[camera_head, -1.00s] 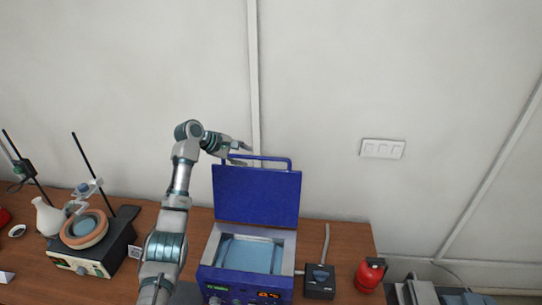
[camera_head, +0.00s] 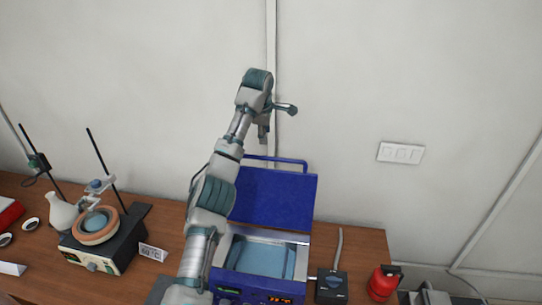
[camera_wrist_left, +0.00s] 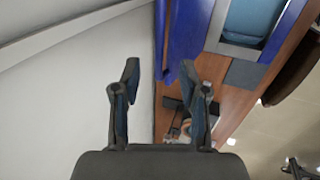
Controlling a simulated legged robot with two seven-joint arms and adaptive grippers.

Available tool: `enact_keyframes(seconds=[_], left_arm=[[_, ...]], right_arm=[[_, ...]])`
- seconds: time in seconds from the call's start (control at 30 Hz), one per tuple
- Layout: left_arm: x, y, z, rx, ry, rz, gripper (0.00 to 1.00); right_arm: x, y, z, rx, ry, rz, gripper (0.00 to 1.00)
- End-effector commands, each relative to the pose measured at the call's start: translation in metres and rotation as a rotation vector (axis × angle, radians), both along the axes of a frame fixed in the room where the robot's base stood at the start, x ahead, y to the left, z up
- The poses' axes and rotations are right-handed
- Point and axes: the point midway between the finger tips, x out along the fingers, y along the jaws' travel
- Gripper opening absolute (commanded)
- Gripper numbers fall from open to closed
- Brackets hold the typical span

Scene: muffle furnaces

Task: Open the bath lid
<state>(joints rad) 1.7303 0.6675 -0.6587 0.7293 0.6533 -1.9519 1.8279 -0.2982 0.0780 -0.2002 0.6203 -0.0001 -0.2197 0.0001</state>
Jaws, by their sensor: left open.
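The blue bath lid (camera_head: 275,197) stands raised at the back of the bath, with its bar handle (camera_head: 290,161) along the top edge. The bath (camera_head: 262,257) is open and its light blue inside shows. My left gripper (camera_head: 277,120) is above the lid near the wall, apart from the handle. In the left wrist view my left gripper (camera_wrist_left: 160,85) is open with nothing between its fingers. The blue lid (camera_wrist_left: 184,35) and the open bath (camera_wrist_left: 250,22) show beyond the fingers there. My right gripper is out of view.
A heating device with a bowl (camera_head: 97,225) and a white flask (camera_head: 62,214) stand on the left of the wooden table. A black box (camera_head: 331,286) and a red canister (camera_head: 383,282) are right of the bath. The wall is close behind.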

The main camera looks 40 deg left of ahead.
Motion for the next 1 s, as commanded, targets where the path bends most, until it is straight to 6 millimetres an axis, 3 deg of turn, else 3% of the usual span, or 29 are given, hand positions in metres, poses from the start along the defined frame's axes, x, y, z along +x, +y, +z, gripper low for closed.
enact_keyframes(seconds=[0.3,0.5,0.7,0.97,1.0], left_arm=[[0.021,0.015,-0.072,-0.001,0.004,-0.001,0.43],[0.032,0.019,-0.104,-0.001,0.002,-0.002,0.43],[0.037,0.020,-0.119,0.001,-0.001,-0.003,0.43],[0.038,0.020,-0.121,0.000,-0.001,-0.002,0.43],[0.038,0.020,-0.121,-0.001,-0.001,-0.003,0.38]], right_arm=[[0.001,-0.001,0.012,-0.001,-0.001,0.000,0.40],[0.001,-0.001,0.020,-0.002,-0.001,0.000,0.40],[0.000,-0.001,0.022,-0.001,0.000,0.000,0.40],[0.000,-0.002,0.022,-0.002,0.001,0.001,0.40],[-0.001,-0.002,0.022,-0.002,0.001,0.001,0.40]])
